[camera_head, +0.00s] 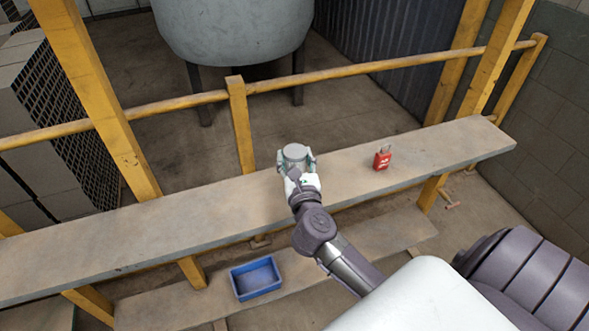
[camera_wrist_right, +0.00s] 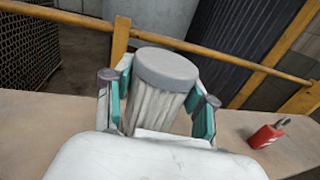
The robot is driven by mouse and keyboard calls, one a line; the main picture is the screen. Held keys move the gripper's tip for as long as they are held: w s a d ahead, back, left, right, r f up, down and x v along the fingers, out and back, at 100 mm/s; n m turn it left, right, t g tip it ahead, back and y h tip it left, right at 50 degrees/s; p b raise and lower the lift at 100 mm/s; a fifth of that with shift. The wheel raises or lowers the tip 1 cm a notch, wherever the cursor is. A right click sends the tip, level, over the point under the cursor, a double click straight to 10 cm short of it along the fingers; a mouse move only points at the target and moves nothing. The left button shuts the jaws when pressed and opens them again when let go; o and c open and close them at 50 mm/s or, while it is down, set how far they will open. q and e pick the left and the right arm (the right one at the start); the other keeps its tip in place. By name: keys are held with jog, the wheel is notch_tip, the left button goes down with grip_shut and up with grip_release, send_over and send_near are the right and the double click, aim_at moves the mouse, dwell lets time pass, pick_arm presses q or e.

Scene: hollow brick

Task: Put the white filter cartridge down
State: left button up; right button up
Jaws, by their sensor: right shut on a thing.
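The white filter cartridge (camera_wrist_right: 158,98) has a ribbed pale body and a grey round cap. In the wrist view it stands upright between the two teal-padded fingers of my right gripper (camera_wrist_right: 158,108), which is shut on it. In the head view the cartridge's grey cap (camera_head: 295,152) shows between the fingertips of my right gripper (camera_head: 296,163), over the upper shelf board (camera_head: 215,205). The cartridge's lower end is hidden by the gripper, so I cannot tell whether it touches the board. My left gripper is not in view.
A blue bin (camera_head: 256,279) sits on the lower board. A yellow rail (camera_head: 350,70) runs behind. The board's left part is bare.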

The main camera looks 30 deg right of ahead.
notch_tip(320, 180, down, 3)
jog(key=shift+s+a+f, duration=0.15)
jog(key=shift+f, duration=0.35)
jog(key=shift+f+b, duration=0.1)
jog(key=shift+b, duration=0.2)
jog(key=shift+f, duration=0.15)
jog(key=o, duration=1.2)
